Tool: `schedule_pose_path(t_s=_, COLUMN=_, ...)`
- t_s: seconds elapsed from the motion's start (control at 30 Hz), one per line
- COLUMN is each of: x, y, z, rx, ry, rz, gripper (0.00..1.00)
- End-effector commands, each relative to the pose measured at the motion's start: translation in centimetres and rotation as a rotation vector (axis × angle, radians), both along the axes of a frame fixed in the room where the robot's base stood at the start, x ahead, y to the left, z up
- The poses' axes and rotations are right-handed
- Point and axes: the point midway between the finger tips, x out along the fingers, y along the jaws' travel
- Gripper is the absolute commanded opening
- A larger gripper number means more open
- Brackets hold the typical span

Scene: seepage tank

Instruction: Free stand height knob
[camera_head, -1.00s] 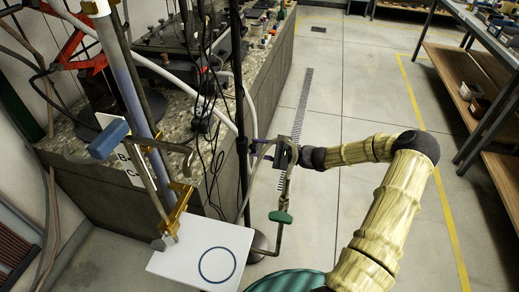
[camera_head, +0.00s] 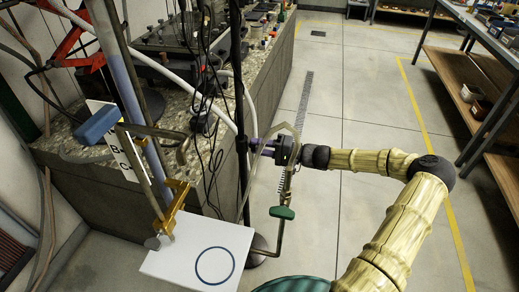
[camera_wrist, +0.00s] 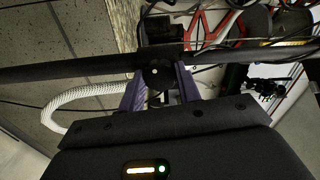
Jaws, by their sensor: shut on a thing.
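The black stand pole (camera_head: 240,100) rises upright beside the bench and crosses the wrist view as a dark bar (camera_wrist: 60,73). The stand height knob is a small dark part on the pole; in the wrist view it shows as a black piece with a round centre (camera_wrist: 154,71). My gripper (camera_head: 254,147) is at the pole from the right, its purple fingers on either side of the knob. In the wrist view the gripper (camera_wrist: 158,88) is shut on the knob, which is partly hidden between the fingers.
A white board with a blue ring (camera_head: 190,262) lies below left of my gripper. A bent tube with a green handle (camera_head: 282,212) hangs close to my wrist. Black cables and a white hose (camera_wrist: 75,100) run near the pole. Open floor (camera_head: 345,100) lies to the right.

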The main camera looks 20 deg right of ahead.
Motion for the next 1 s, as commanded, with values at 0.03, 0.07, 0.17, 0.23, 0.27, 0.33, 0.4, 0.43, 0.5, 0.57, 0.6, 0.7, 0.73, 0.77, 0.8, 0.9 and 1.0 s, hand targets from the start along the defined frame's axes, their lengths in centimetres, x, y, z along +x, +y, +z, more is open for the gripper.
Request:
schedule_pose_path(t_s=0.03, x=0.0, y=-0.21, z=-0.38, rx=-0.014, ry=-0.018, rz=-0.005, gripper=0.11)
schedule_pose_path(t_s=0.07, x=-0.01, y=-0.2, z=-0.37, rx=-0.022, ry=-0.031, rz=-0.005, gripper=0.11)
schedule_pose_path(t_s=0.17, x=-0.02, y=-0.16, z=-0.33, rx=-0.042, ry=-0.064, rz=-0.004, gripper=0.11)
schedule_pose_path(t_s=0.23, x=0.0, y=-0.16, z=-0.29, rx=-0.052, ry=-0.081, rz=-0.004, gripper=0.11)
schedule_pose_path(t_s=0.27, x=0.0, y=-0.16, z=-0.29, rx=-0.054, ry=-0.085, rz=-0.004, gripper=0.11)
schedule_pose_path(t_s=0.33, x=0.0, y=-0.16, z=-0.28, rx=-0.059, ry=-0.094, rz=-0.004, gripper=0.11)
schedule_pose_path(t_s=0.4, x=-0.01, y=-0.16, z=-0.28, rx=-0.063, ry=-0.098, rz=-0.004, gripper=0.11)
schedule_pose_path(t_s=0.43, x=-0.01, y=-0.16, z=-0.28, rx=-0.063, ry=-0.099, rz=-0.003, gripper=0.11)
schedule_pose_path(t_s=0.5, x=-0.01, y=-0.16, z=-0.27, rx=-0.064, ry=-0.099, rz=-0.003, gripper=0.11)
schedule_pose_path(t_s=0.57, x=-0.01, y=-0.16, z=-0.27, rx=-0.064, ry=-0.099, rz=-0.003, gripper=0.11)
schedule_pose_path(t_s=0.6, x=-0.02, y=-0.15, z=-0.27, rx=-0.063, ry=-0.099, rz=-0.003, gripper=0.11)
schedule_pose_path(t_s=0.7, x=-0.02, y=-0.15, z=-0.28, rx=-0.063, ry=-0.099, rz=-0.003, gripper=0.11)
schedule_pose_path(t_s=0.73, x=-0.02, y=-0.15, z=-0.28, rx=-0.063, ry=-0.099, rz=-0.003, gripper=0.11)
schedule_pose_path(t_s=0.77, x=-0.02, y=-0.15, z=-0.28, rx=-0.063, ry=-0.099, rz=-0.003, gripper=0.39)
schedule_pose_path(t_s=0.8, x=-0.02, y=-0.14, z=-0.25, rx=-0.063, ry=-0.099, rz=-0.003, gripper=0.47)
schedule_pose_path(t_s=0.9, x=-0.01, y=-0.1, z=-0.2, rx=-0.062, ry=-0.099, rz=-0.002, gripper=0.55)
schedule_pose_path(t_s=1.0, x=0.0, y=-0.07, z=-0.14, rx=-0.061, ry=-0.1, rz=-0.001, gripper=0.55)
